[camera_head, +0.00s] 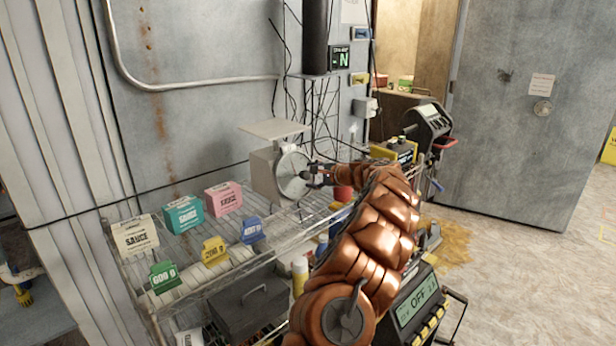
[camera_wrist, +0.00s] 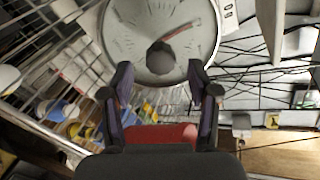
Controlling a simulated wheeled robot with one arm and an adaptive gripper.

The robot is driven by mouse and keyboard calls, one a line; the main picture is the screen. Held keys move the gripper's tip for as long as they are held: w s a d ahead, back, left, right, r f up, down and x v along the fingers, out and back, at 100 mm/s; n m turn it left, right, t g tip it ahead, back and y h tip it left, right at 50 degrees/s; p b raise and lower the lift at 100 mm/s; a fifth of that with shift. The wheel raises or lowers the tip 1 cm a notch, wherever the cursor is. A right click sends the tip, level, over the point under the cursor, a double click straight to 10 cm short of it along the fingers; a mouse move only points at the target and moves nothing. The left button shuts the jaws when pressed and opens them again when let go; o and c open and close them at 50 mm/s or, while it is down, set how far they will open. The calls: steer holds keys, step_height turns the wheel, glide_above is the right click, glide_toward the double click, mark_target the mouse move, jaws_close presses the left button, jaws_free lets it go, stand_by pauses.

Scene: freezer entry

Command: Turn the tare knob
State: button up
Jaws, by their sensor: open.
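A dial scale (camera_head: 268,168) with a flat square top plate stands on the wire shelf, its round face turned to my arm. In the wrist view the white dial (camera_wrist: 140,28) fills the top, with a red needle pointing to the upper right. A dark round knob (camera_wrist: 161,58) sits low on the dial. My gripper (camera_head: 316,172) is at the dial in the head view. In the wrist view my gripper (camera_wrist: 160,78) is open, with one finger on each side just below the knob. I cannot tell whether the fingers touch it.
The wire shelf (camera_head: 190,279) holds a white sauce box (camera_head: 133,236), a teal box (camera_head: 184,214), a pink box (camera_head: 223,199) and coloured weights, including a green one (camera_head: 164,277). Cables hang behind the scale. Open floor (camera_head: 540,270) is at right.

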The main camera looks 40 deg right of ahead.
steer(key=v, duration=0.8)
stand_by(0.6)
